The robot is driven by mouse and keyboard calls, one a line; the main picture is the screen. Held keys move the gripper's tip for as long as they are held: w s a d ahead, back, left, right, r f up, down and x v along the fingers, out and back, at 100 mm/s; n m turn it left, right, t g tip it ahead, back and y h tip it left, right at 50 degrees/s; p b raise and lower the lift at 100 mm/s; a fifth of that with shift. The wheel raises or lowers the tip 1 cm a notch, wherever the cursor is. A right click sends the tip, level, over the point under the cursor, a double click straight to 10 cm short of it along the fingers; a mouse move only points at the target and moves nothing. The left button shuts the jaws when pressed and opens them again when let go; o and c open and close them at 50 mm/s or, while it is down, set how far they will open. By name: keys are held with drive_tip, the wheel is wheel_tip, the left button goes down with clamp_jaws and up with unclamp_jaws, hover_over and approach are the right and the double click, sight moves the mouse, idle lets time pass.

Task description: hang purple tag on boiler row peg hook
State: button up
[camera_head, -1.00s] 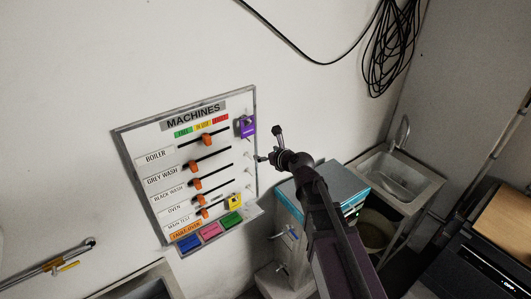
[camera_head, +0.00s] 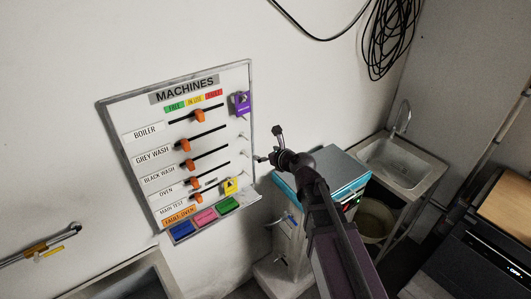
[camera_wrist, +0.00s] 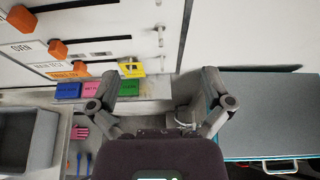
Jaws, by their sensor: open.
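The purple tag (camera_head: 243,107) hangs at the right end of the boiler row, near the upper right of the MACHINES board (camera_head: 106,130). It looks upright on the boiler row peg hook, though the hook itself is hidden behind it. My gripper (camera_head: 268,145) is open and empty, right of the board and below and right of the tag, apart from it. In the wrist view my gripper (camera_wrist: 159,84) shows its two fingers spread wide with nothing between them. The purple tag is not in the wrist view.
A yellow tag (camera_head: 230,185) hangs low on the board, above blue (camera_head: 181,230), pink (camera_head: 205,216) and green (camera_head: 228,205) blocks on the ledge. Orange sliders sit in the rows. A teal-edged machine (camera_head: 345,165) and a sink (camera_head: 400,165) stand to the right.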

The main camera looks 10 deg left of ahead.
wheel_tip(320, 180, down, 14)
drive_tip(key=s+d+b, duration=0.2)
drive_tip(key=b, duration=1.1)
drive_tip(key=shift+f+b, duration=0.2)
drive_tip(key=shift+b, duration=0.2)
drive_tip(key=shift+d, duration=0.15)
drive_tip(key=s+d+f+n+g+h, duration=0.3)
drive_tip(key=s+d+n, duration=0.1)
drive_tip(key=d+n, duration=0.4)
drive_tip(key=s+d+f+n+g+h, duration=0.3)
drive_tip(key=d+n, duration=0.6)
drive_tip(key=d, duration=0.4)
drive_tip(key=s+d+f+n+g+h, duration=0.2)
drive_tip(key=s+d+f+n+h, duration=0.2)
drive_tip(key=d+n, duration=0.5)
drive_tip(key=shift+s+d+f+g, duration=0.4)
drive_tip(key=shift+s+d+f, duration=0.4)
drive_tip(key=shift+s, duration=0.4)
idle(0.3)
